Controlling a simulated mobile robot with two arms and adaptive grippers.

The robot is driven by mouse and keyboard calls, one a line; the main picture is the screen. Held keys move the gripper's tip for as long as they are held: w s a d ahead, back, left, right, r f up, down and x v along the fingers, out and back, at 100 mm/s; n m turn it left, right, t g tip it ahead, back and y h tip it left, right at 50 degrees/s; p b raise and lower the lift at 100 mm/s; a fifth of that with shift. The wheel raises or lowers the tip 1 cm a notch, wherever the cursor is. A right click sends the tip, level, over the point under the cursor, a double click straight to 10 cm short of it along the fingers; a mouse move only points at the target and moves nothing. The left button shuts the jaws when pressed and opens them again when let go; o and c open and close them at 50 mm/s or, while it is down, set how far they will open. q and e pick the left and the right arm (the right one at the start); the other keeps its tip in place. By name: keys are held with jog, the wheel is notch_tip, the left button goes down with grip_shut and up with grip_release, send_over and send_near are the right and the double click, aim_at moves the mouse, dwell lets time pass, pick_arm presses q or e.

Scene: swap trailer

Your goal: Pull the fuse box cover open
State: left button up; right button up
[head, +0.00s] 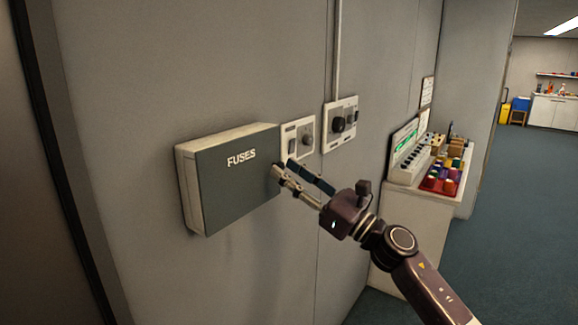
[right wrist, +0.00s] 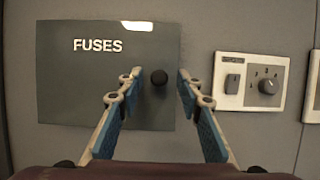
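The fuse box (head: 187,190) is a pale box on the wall with a flat grey-green cover (head: 236,182) marked FUSES. The cover is closed and also fills the left of the right wrist view (right wrist: 75,70). A round dark knob (right wrist: 159,77) sits near the cover's right edge. My right gripper (head: 283,168) is at that edge in the head view. In the right wrist view its two blue-padded fingers are open, one on each side of the knob, with gaps between. Whether the fingertips reach the knob's depth is hard to tell. My left gripper is not in view.
A switch plate with a dial (head: 299,138) is just right of the box, close to my right gripper. Another control plate (head: 340,124) is further right. A white cabinet (head: 415,215) bearing coloured items stands beyond. Open floor (head: 500,265) lies at the right.

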jog(key=shift+a+r, duration=0.1)
jog(key=shift+a, duration=0.1)
jog(key=shift+c, duration=0.2)
jog(key=shift+w, duration=0.1)
grip_shut()
jog(key=shift+d, duration=0.15)
